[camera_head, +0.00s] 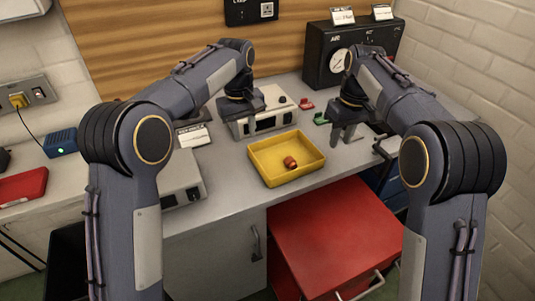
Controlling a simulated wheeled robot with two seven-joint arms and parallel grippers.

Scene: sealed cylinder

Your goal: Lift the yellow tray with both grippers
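The yellow tray (257,173) lies flat on the grey worktop near its front edge, between my two arms. A small reddish-brown cylinder (291,163) lies inside the tray. My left gripper (241,122) is behind the tray's far left side, over a grey instrument box; its fingers are hidden or too small to make out. My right gripper (344,135) points down to the right of the tray, apart from it, with its two fingers visibly spread and nothing between them.
A grey instrument box (281,118) stands just behind the tray, with another box (181,183) to the left. A black gauge box (318,63) stands at the back right. Small red (306,104) and green (320,118) items lie behind the tray. A red drawer cabinet (335,235) is below.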

